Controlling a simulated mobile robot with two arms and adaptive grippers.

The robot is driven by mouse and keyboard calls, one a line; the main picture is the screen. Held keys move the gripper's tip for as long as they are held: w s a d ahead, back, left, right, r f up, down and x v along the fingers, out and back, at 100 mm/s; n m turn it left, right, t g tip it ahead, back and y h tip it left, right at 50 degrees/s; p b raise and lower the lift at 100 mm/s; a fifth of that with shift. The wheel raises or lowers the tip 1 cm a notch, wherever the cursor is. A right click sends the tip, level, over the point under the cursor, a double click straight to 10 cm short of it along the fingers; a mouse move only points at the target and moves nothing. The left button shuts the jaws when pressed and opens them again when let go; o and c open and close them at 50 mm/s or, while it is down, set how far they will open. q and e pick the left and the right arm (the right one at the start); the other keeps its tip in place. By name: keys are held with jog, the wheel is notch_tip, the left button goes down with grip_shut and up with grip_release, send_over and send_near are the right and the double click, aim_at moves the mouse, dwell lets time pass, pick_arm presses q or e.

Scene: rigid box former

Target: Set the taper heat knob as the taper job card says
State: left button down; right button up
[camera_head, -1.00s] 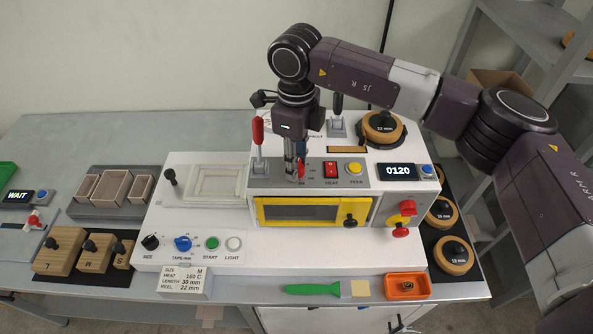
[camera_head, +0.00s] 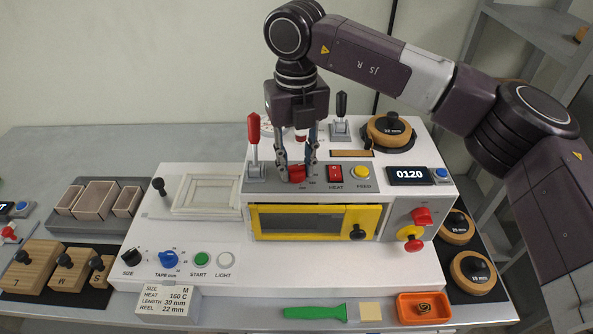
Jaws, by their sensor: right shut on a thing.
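The job card (camera_head: 165,301) at the machine's front left reads size M, heat 160 C, length 30 mm, reel 22 mm. My right gripper (camera_head: 297,176) points down on the machine's top panel. Its two fingers are shut on a small red knob (camera_head: 297,173), one finger on each side. Small scale marks beside the knob are too small to read, and its pointer direction cannot be told. The display (camera_head: 409,174) reads 0120. My left gripper is not in view.
Right of the knob are the red HEAT switch (camera_head: 334,173) and yellow FEED button (camera_head: 363,172). A red-handled lever (camera_head: 254,135) stands close on the left, a black-handled lever (camera_head: 341,110) behind. The yellow-framed window (camera_head: 312,221) is below.

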aim_at(297, 165)
jog(key=shift+r+m+b, duration=0.1)
jog(key=shift+m+b, duration=0.2)
jog(key=shift+m, duration=0.2)
jog(key=shift+w, duration=0.1)
jog(key=o, duration=1.2)
jog(key=shift+c, duration=0.2)
notch_tip(297, 165, up, 12)
